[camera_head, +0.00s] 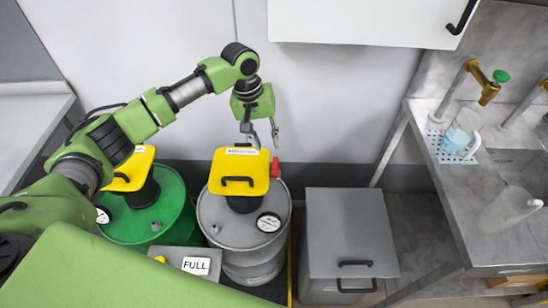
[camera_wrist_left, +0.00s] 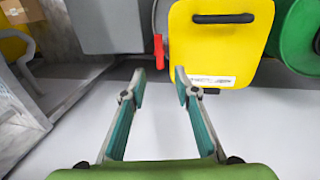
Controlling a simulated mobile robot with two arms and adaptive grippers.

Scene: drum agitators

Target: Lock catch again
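A small red catch (camera_head: 275,168) sits at the right edge of the yellow agitator head (camera_head: 238,171) on the grey drum (camera_head: 217,216). In the left wrist view the red catch (camera_wrist_left: 158,51) lies just beyond my fingertips, beside the yellow head (camera_wrist_left: 213,50). My left gripper (camera_head: 266,146) is open and empty above the back right side of the yellow head. In the wrist view its two fingers (camera_wrist_left: 160,74) are apart, and the catch lies roughly in line with the gap between them, not touched as far as I can tell. My right gripper is in neither view.
A green drum (camera_head: 170,212) with another yellow head (camera_head: 133,170) stands left of the grey drum. A grey lidded bin (camera_head: 347,235) stands to the right. A sink counter (camera_head: 440,190) is further right, and a white cabinet (camera_head: 355,20) hangs on the wall above.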

